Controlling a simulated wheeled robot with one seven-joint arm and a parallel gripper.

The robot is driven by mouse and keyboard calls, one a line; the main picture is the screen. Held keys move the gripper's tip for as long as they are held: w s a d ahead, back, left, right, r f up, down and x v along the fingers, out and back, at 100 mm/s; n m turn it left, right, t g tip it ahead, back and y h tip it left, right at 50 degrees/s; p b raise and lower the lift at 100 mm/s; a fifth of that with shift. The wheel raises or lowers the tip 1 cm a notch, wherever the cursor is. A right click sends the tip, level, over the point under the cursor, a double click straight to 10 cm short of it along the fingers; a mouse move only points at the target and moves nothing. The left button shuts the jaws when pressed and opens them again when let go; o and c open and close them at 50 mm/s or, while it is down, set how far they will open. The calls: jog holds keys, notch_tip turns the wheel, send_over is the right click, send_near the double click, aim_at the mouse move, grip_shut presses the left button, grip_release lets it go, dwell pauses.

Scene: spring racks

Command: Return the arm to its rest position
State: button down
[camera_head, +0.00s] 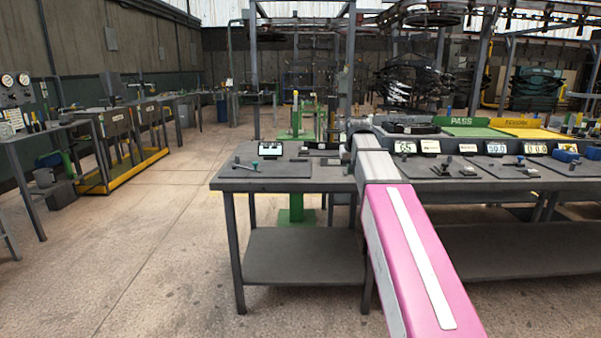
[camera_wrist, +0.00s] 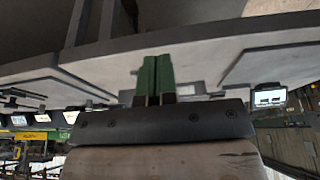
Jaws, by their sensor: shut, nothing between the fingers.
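My gripper (camera_wrist: 156,65) shows in the wrist view with its two green fingers side by side and touching. It is shut and holds nothing. The wrist picture looks upside down, with the grey bench top (camera_wrist: 110,72) beyond the fingertips. In the head view my pink arm with a white stripe reaches from the lower right up over the dark workbench (camera_head: 290,184) to a grey joint. My gripper cannot be made out in the head view.
Small displays (camera_head: 270,149) and dark mats with tools stand on the bench. Green PASS (camera_head: 462,121) and yellow REWORK (camera_head: 525,123) areas lie behind it. A yellow-framed cart (camera_head: 122,182) and a side table stand at the left. The floor (camera_head: 160,240) between is clear.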

jog(key=s+f+g, duration=0.1)
jog(key=s+f, duration=0.7)
jog(key=f, duration=0.4)
jog(key=s+f+g, duration=0.1)
jog(key=s+f, duration=0.8)
jog(key=f, duration=0.3)
jog(key=s+f+g, duration=0.1)
jog(key=s+f, duration=0.7)
jog(key=f, duration=0.5)
jog(key=shift+s+g, duration=0.35)
jog(key=shift+g, duration=0.05)
